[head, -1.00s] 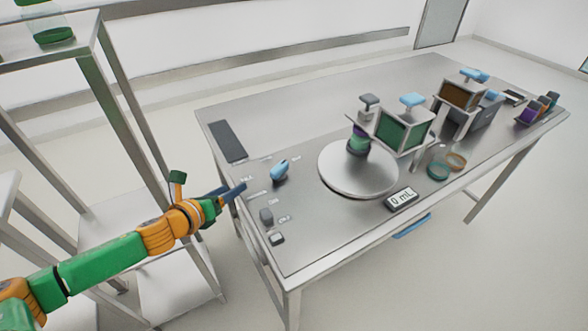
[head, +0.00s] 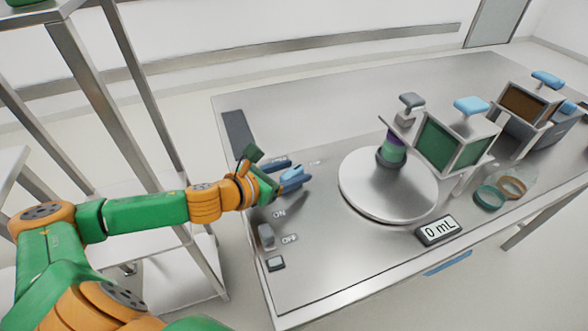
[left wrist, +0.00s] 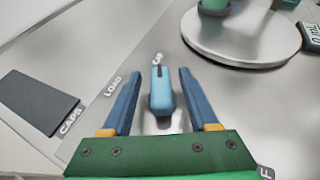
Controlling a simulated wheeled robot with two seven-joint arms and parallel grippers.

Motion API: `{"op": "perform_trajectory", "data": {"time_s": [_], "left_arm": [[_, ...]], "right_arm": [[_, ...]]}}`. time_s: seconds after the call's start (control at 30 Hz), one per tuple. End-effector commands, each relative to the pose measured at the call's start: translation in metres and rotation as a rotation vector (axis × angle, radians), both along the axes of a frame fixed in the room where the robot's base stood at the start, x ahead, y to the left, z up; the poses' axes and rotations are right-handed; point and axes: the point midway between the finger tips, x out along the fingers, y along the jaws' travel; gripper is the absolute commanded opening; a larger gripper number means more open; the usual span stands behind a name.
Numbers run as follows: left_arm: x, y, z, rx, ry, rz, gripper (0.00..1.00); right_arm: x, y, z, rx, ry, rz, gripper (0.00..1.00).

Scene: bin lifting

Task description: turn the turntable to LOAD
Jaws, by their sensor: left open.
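The round grey turntable (head: 372,203) is on the steel table, with a purple-and-green stacked container (head: 391,150) on it. A light blue selector handle (left wrist: 160,92) stands left of the turntable. In the left wrist view it points away from my gripper, toward a partly hidden label; the LOAD label (left wrist: 113,87) is to its left. My left gripper (left wrist: 159,75) is open, its dark blue fingers on either side of the handle with visible gaps. In the head view the left gripper (head: 290,172) partly covers the handle. My right gripper is out of view.
A grey switch (head: 266,234) with ON and OFF labels and a small button (head: 276,264) are near the front left. A 0 mL display (head: 438,230) stands before the turntable. A green-fronted dispenser (head: 452,147) overhangs it. A dark CAPS pad (head: 238,133) lies at back left.

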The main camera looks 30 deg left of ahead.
Motion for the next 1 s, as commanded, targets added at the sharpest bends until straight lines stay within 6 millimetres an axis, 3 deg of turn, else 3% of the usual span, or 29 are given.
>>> {"op": "perform_trajectory", "data": {"time_s": [0.03,0.2,0.27,0.67,1.0], "left_arm": [[0.000,0.000,0.000,0.000,0.000,0.000,0.60],[0.000,0.000,0.000,-0.001,0.000,0.000,0.14],[0.000,0.000,0.000,-0.001,0.000,0.000,0.00],[0.000,-0.001,0.001,-0.004,0.002,0.042,0.00],[0.000,-0.003,0.006,-0.009,0.005,0.284,0.00]], "right_arm": [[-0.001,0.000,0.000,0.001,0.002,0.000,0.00],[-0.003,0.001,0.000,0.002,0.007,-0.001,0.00],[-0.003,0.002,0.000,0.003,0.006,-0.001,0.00],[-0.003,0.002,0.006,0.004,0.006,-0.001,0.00],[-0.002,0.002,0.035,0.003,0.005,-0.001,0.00]]}}
